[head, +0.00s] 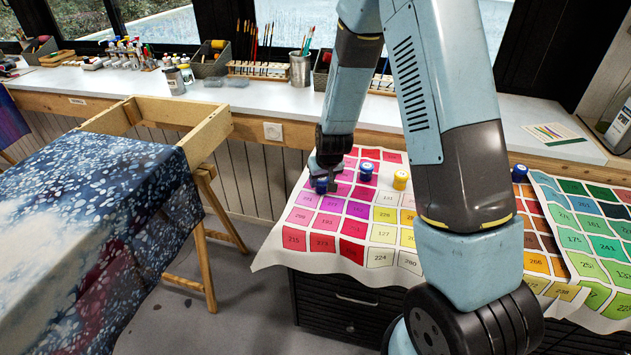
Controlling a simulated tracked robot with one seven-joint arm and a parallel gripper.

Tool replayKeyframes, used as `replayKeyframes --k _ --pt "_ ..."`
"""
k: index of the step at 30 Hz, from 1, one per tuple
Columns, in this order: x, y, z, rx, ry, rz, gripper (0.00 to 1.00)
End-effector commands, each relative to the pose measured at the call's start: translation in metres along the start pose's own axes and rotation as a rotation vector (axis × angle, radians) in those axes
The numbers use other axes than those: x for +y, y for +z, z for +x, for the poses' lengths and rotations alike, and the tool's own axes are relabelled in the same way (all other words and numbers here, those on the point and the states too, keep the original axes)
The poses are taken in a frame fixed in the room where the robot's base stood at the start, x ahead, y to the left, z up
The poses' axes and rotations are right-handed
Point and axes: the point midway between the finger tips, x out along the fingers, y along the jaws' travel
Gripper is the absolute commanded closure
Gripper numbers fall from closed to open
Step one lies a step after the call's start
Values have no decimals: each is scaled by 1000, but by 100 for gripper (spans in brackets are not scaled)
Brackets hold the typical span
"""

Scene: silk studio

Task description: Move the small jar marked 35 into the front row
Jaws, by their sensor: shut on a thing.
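My gripper (323,182) is at the left part of the colour chart cloth (292,256), low over its pink squares. It is shut on a small dark blue jar (321,187), mostly hidden by the fingers; its marking cannot be read. I cannot tell whether this jar touches the cloth. To its right stand a blue jar with a pale band (366,173) and a yellow jar (400,180), both upright on the cloth. Another blue jar (519,173) stands further right, past my arm. No number on any jar is legible at this size.
A green colour chart (590,240) lies at the right. The windowsill counter behind holds a metal brush pot (300,70), bins and paint bottles. A wooden frame with blue dyed cloth (90,215) stands at the left. My arm hides the chart's middle.

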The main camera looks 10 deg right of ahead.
Motion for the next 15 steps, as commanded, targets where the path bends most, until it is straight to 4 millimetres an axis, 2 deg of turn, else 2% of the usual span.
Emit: replayKeyframes --k 10,11,15 --pt "0 2 6 1 0 -1 84" --pt "0 2 6 1 0 -1 51" --pt "0 2 6 1 0 -1 38"
